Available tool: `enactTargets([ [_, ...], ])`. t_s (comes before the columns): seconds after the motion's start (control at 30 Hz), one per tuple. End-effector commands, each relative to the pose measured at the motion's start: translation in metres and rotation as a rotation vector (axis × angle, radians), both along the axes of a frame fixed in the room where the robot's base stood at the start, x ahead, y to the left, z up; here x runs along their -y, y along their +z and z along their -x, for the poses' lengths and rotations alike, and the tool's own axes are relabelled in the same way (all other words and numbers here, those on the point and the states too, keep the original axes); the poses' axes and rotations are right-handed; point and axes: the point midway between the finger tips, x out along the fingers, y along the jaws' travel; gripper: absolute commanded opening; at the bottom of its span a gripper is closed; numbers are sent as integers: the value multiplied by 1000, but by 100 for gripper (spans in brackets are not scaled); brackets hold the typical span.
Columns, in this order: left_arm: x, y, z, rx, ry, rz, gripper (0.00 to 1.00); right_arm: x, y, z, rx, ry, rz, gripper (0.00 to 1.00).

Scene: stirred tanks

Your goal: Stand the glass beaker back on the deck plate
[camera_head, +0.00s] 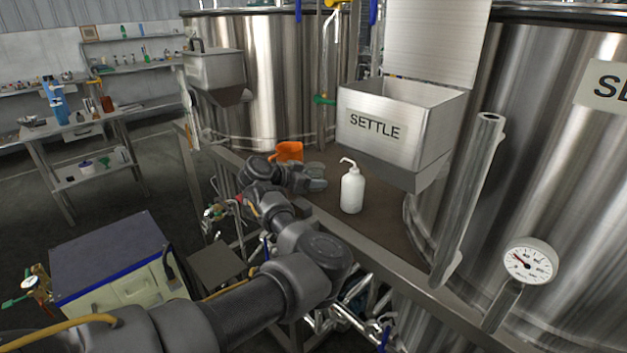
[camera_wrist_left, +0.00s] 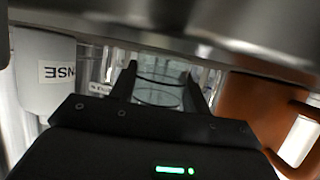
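The clear glass beaker (camera_wrist_left: 160,82) is upright or nearly so between the two dark fingers of my left gripper (camera_wrist_left: 160,88) in the left wrist view. The fingers lie against both its sides. In the head view the beaker (camera_head: 316,169) is small and partly hidden by my left gripper (camera_head: 318,184), over the brown deck plate (camera_head: 375,222). I cannot tell whether its base touches the plate. My right gripper is out of view.
A white wash bottle (camera_head: 352,190) stands on the plate just right of my left gripper. An orange vessel (camera_head: 289,151) is behind it. The SETTLE hopper (camera_head: 395,125) hangs over the plate's right side. Large steel tanks (camera_head: 280,75) rise behind.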

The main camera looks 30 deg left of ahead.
Motion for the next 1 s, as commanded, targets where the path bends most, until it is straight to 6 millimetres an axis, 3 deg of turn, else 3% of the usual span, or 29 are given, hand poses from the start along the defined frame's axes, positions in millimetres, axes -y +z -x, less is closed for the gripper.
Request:
enactTargets([
  [0.03, 0, 0, 0, 0, -1, 0, 54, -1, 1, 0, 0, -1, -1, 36],
  [0.13, 0, 0, 0, -1, -1, 1, 67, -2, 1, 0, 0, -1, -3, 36],
  [0.53, -1, 5, 2, 1, 1, 0, 67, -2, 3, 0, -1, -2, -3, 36],
  [1.0, -40, 38, 79, 1, 3, 0, 67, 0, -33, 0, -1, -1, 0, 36],
])
